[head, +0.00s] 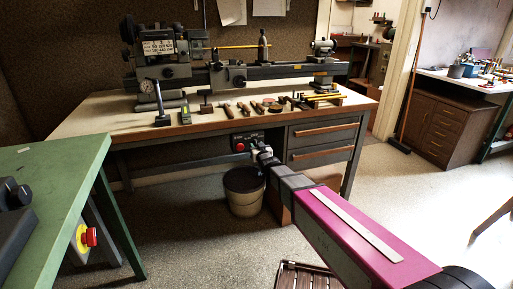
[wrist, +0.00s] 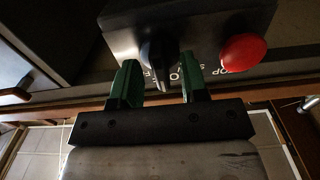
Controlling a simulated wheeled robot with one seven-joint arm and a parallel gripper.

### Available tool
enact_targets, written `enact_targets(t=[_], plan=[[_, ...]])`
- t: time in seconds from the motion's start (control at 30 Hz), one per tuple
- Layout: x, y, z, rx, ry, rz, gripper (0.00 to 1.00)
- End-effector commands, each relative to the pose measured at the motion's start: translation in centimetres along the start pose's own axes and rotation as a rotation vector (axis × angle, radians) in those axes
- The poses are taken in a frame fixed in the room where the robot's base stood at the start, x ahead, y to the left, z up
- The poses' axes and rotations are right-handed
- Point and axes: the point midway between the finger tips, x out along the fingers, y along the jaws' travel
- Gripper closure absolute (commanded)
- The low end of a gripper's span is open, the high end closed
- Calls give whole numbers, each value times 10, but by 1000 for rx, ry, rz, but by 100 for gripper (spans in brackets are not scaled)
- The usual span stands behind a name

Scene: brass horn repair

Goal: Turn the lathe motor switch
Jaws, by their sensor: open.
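The lathe motor switch box (head: 247,136) hangs under the front edge of the lathe bench, with a red button on it. In the wrist view the dark box (wrist: 190,20) fills the top, with a black rotary knob (wrist: 157,48) and the red button (wrist: 243,52) to its right. White lettering beside the knob is partly covered. My gripper (wrist: 159,68) is open, its green fingers pointing at the box, one on each side of the knob's line. I cannot tell whether they touch it. In the head view my gripper (head: 264,154) is small beside the box.
The lathe (head: 290,70) stands on the bench (head: 100,115) above, with several hand tools along the front edge. Drawers (head: 322,142) are right of the box. A bucket (head: 244,190) stands below on the floor. A green table (head: 50,180) is at left.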

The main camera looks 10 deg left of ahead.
Motion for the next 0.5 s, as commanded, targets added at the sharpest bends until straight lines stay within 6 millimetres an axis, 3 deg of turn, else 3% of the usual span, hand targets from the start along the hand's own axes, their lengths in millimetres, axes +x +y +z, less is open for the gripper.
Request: enact_targets(t=[0.1,0.33,0.37,0.47,0.5], plan=[[8,0,0,0,-1,0,60],[8,0,0,0,-1,0,60],[8,0,0,0,-1,0,63],[8,0,0,0,-1,0,95],[8,0,0,0,-1,0,100]])
